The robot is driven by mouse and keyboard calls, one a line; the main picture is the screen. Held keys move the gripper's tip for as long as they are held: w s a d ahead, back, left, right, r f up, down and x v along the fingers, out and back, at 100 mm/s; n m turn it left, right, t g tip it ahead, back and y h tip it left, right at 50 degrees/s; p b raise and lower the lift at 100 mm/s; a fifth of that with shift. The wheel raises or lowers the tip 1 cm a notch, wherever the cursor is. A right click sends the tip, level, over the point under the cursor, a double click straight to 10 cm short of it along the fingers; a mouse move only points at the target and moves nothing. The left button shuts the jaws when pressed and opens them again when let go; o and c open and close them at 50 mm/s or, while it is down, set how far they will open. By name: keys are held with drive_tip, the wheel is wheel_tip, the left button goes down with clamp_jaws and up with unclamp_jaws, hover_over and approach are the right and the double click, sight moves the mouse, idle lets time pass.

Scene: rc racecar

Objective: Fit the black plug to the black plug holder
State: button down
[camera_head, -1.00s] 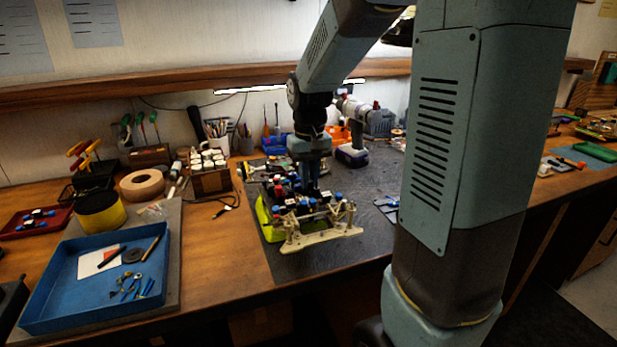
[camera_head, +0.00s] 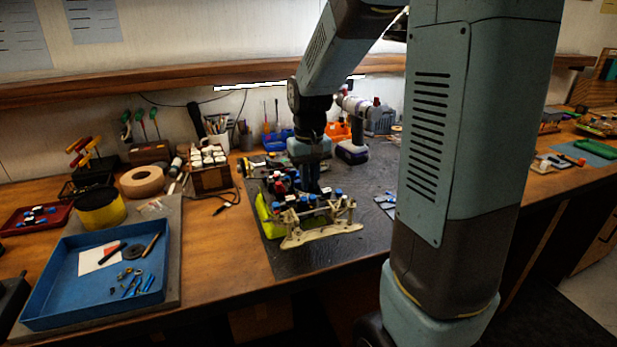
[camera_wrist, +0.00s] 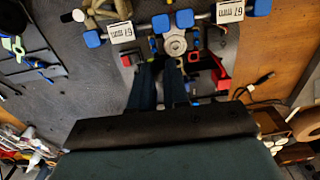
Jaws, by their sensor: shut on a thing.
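The partly built RC car (camera_head: 322,236) stands on the dark mat, with a beige front end, yellow-green side and blue-capped parts. My gripper (camera_head: 312,186) reaches down into the middle of the car. In the wrist view, my gripper (camera_wrist: 160,68) has its two dark fingers close together, shut on a small dark thing, most likely the black plug. The plug is too dark and covered to make out. The fingertips are just below a round grey part (camera_wrist: 175,43) of the car, between red parts. I cannot pick out the black plug holder or tell whether plug and holder touch.
A blue tray (camera_head: 47,312) with small tools is at the front left. A tape roll (camera_head: 142,181) and a wooden block of white-topped jars (camera_head: 210,178) stand left of the car. A cordless drill (camera_head: 352,152) stands behind it.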

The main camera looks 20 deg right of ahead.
drive_tip(key=shift+f, duration=0.2)
drive_tip(key=c, duration=1)
unclamp_jaws()
drive_tip(key=shift+c, duration=0.2)
